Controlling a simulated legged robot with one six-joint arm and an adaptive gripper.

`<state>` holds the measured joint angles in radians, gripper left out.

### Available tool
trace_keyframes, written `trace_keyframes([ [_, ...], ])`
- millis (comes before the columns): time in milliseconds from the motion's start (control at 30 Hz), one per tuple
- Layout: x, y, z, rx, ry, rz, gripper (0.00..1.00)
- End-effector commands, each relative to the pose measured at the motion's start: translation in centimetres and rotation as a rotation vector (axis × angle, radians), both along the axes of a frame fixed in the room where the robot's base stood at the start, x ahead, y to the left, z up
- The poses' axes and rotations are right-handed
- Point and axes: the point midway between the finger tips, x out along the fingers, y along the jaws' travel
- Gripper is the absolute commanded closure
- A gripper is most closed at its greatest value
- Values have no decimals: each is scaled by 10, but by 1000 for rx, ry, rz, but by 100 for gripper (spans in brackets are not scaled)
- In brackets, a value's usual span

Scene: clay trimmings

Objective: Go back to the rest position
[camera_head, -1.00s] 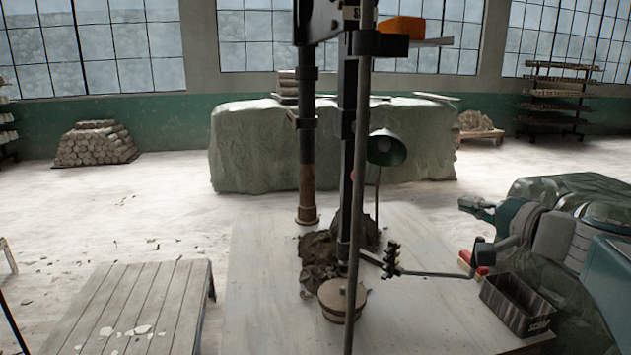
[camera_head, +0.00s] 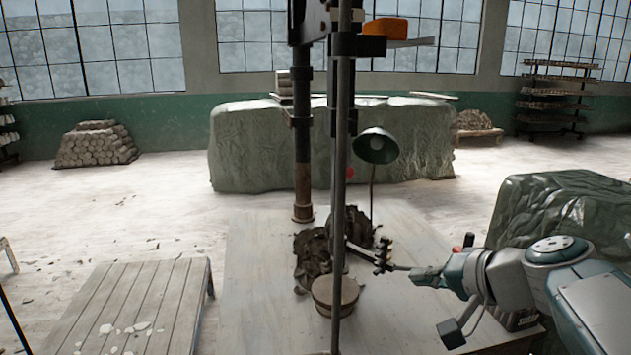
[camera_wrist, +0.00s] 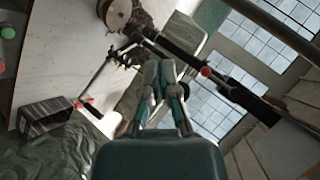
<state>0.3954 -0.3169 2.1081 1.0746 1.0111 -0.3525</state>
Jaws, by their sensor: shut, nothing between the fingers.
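My gripper (camera_head: 428,277) is at the right of the head view, above the pale work table (camera_head: 262,310), pointing left towards the machine's crank handle (camera_head: 384,256). In the head view its tip looks close to the crank; I cannot tell whether they touch. In the wrist view my gripper (camera_wrist: 163,75) shows in the middle with its fingers together and nothing between them.
On the table stand the black upright machine, brown clay lumps (camera_head: 312,256), a round wooden block (camera_head: 335,294) and a green lamp (camera_head: 375,146). A dark bin (camera_wrist: 44,116) is mostly hidden behind my arm in the head view. A slatted bench (camera_head: 130,300) stands at left.

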Motion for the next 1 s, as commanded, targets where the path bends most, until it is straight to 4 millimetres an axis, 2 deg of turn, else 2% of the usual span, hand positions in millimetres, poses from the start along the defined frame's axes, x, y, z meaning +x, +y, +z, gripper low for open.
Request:
trace_keyframes([
  [33,-15,12,-10,-57,30,30,100],
  [100,-37,25,-28,-155,77,71,100],
  [233,-79,35,-61,-348,150,132,100],
  [400,-126,29,-96,-610,196,195,100],
  [500,-145,20,-110,-745,201,217,100],
  [700,-160,8,-121,-880,194,233,100],
  [1000,-160,8,-122,-889,194,233,100],
])
